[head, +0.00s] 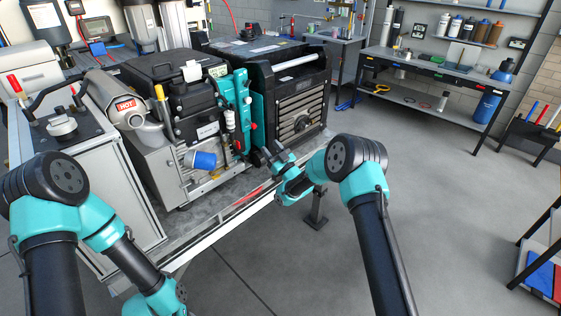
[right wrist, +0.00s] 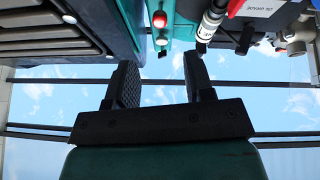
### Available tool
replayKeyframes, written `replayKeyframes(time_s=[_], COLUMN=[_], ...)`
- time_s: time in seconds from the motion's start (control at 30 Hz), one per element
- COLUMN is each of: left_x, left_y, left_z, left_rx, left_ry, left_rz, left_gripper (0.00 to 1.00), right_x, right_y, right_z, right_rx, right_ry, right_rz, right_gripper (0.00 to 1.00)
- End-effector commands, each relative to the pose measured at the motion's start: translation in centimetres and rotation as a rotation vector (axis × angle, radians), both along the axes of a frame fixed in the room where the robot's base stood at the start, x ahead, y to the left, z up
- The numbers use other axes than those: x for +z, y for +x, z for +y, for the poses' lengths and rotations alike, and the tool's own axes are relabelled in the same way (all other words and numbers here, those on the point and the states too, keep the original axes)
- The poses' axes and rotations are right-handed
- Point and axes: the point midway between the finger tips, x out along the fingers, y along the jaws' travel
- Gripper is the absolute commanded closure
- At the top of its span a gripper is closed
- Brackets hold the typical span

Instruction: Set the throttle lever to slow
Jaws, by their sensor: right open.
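The machine in the head view has a black and grey engine block (head: 185,110) with a teal upright panel (head: 236,100) on its right side. I cannot tell for sure which part is the throttle lever; a yellow-topped stick (head: 160,93) stands at the engine's front left. My right gripper (head: 276,154) is in front of the machine, below and right of the teal panel. In the right wrist view its two dark fingers (right wrist: 161,84) are spread apart with nothing between them.
A black slatted housing (head: 300,105) stands right of the panel, close to my right gripper. A blue cylinder (head: 203,160) juts from the engine front. A muffler marked HOT (head: 125,106) is at the left. The grey floor (head: 450,220) at the right is clear.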

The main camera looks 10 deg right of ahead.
Motion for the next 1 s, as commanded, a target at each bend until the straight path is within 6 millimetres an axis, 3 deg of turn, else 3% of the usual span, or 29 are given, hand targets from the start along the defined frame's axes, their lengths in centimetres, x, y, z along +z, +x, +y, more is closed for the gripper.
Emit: replayKeyframes(time_s=[0.2,0.4,0.83,1.0], left_x=[0.0,0.0,0.0,0.0], left_y=[0.0,0.0,0.0,0.0], left_z=[0.0,0.0,0.0,0.0], left_rx=[0.000,0.000,0.000,0.000], left_ry=[0.000,0.000,0.000,0.000], left_rz=[0.000,0.000,0.000,0.000], left_gripper=[0.57,0.57,0.57,0.57], right_x=[-1.9,-2.7,-2.7,-1.4], right_y=[-2.9,-4.2,-4.3,-4.4], right_z=[-2.0,-2.8,-3.1,-5.2], right_rx=[-0.001,-0.001,-0.001,-0.002], right_ry=[0.000,0.000,0.000,-0.004], right_rz=[0.003,0.001,0.005,0.059], right_gripper=[0.52,0.52,0.52,0.52])
